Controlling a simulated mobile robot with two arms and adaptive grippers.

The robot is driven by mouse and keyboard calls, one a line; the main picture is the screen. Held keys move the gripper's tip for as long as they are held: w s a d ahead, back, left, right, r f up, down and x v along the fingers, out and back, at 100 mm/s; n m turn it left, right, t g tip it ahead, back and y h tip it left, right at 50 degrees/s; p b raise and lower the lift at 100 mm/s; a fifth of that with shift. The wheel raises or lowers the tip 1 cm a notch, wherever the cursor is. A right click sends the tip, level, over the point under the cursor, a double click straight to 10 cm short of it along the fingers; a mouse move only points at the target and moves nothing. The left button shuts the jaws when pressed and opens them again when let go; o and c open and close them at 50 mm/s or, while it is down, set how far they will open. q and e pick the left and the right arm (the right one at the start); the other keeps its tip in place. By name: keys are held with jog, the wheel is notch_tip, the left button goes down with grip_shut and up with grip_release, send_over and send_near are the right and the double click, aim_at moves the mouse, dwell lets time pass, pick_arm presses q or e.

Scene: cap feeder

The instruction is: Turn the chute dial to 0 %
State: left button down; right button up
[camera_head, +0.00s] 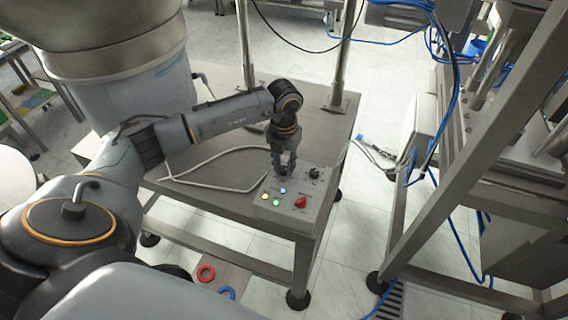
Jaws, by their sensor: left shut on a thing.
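A grey control box (318,208) sits at the front right corner of a metal table. My left gripper (284,171) points down over the box's back left part. It is shut on a dial there, which the fingers mostly hide; I take it as the chute dial, but its label and setting cannot be read. A black knob (314,173) stands to its right, apart from the fingers. A red switch (300,203) and several small lit buttons in yellow, green and blue (282,190) are in front of the gripper. My right gripper is not in view.
The table top (215,215) is mostly bare, with a pale cable (215,185) lying left of the box. Metal posts (343,65) rise at the table's back. A large hopper (115,50) hangs at upper left. A metal frame (455,130) stands at right.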

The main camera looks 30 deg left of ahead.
aim_at(284, 168)
pick_arm(q)
jog(key=n, duration=0.3)
jog(key=shift+n, duration=0.4)
jog(key=shift+n+p, duration=0.4)
jog(key=shift+n, duration=1.3)
jog(key=c, duration=1.1)
grip_release()
jog(key=shift+r, duration=0.15)
notch_tip(284, 168, up, 12)
jog(key=shift+f, duration=0.2)
